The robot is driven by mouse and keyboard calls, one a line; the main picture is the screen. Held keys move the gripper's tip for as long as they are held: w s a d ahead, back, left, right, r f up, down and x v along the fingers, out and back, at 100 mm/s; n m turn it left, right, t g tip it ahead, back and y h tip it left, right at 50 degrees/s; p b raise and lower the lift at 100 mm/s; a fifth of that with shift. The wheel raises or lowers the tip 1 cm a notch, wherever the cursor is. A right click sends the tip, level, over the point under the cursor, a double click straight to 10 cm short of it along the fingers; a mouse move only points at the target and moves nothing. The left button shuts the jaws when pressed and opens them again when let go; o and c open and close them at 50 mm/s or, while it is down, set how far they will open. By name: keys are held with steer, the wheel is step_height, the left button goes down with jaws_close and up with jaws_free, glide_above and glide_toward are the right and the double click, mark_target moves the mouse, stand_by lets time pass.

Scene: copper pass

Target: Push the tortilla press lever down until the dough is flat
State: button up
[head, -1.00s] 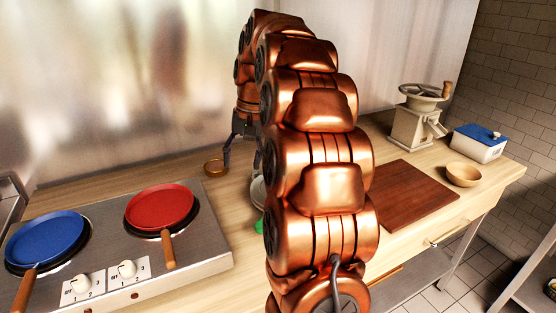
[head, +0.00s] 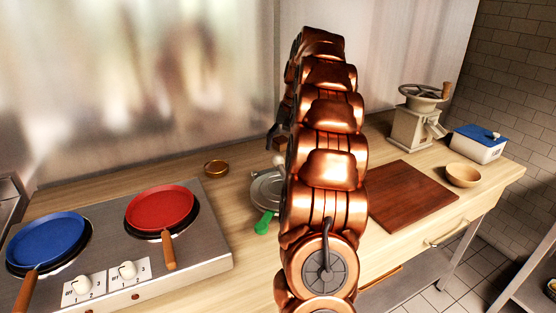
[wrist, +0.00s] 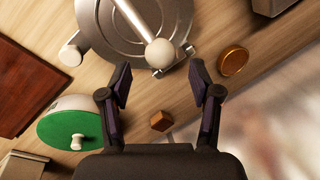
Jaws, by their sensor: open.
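The tortilla press (head: 268,190) is a round grey metal press on the wooden counter, partly hidden by my arm in the head view. In the wrist view the press (wrist: 105,32) shows its round plate and a metal lever (wrist: 146,22) ending in a white ball knob (wrist: 160,53). My gripper (wrist: 160,75) is open and empty, its fingers spread, with the knob ahead of the gap between the fingertips. I cannot tell how far the knob is from them. In the head view my gripper is mostly behind my arm. No dough shows.
A green-lidded pot (wrist: 70,130) and a small brown block (wrist: 161,121) are nearby. The burner unit (head: 215,235) with blue and red pans is left; the cutting board (head: 408,196), grinder (head: 415,125) and wooden bowl (head: 463,175) are right.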

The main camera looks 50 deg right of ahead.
mark_target(278, 160)
steer(key=shift+p+x, duration=0.55)
steer(key=shift+x, duration=2.15)
steer(key=shift+c, duration=0.3)
jaws_close()
